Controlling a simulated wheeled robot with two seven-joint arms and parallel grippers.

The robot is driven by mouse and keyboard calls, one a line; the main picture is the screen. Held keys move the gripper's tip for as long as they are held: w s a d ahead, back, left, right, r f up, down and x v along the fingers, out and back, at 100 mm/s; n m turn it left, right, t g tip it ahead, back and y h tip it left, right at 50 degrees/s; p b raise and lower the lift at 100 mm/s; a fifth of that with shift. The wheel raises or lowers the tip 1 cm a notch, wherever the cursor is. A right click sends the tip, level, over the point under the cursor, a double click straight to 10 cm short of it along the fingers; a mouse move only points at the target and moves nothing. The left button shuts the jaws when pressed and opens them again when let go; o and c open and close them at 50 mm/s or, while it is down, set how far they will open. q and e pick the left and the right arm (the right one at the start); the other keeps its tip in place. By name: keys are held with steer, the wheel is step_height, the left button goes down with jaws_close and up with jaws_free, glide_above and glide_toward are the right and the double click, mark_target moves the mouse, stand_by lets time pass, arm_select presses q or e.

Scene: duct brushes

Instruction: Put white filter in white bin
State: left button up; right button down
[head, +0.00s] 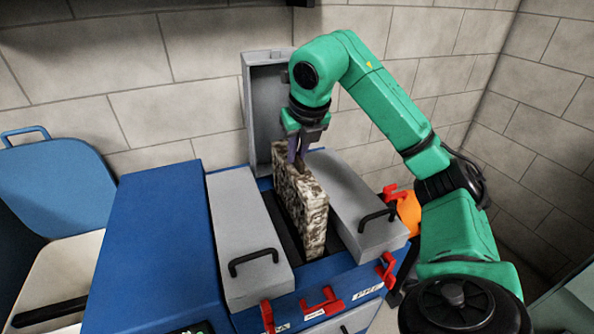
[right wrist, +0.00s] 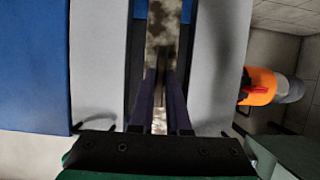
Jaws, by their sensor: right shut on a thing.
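The filter (head: 302,208) is a flat panel mottled dirty white and brown. It stands upright in the open slot of the blue machine, its upper part above the slot. My right gripper (head: 298,160) reaches down from above and is shut on the filter's top edge. In the right wrist view, the fingers (right wrist: 161,85) close around the mottled filter (right wrist: 165,30). A cream-white container (head: 62,262) with a blue lid raised behind it is at the far left; I cannot tell if it is the white bin. My left gripper is out of view.
Grey covers with black handles flank the slot on the left (head: 240,225) and right (head: 355,200). Another grey cover (head: 263,115) stands upright behind it. Red latches (head: 322,299) line the front. The blue top (head: 155,240) left of the slot is clear. An orange object (head: 409,212) is at the right.

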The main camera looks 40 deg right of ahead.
step_height(320, 180, up, 33)
steer(key=p, duration=2.9)
steer(key=shift+p, duration=0.3)
steer(key=shift+r, duration=0.1)
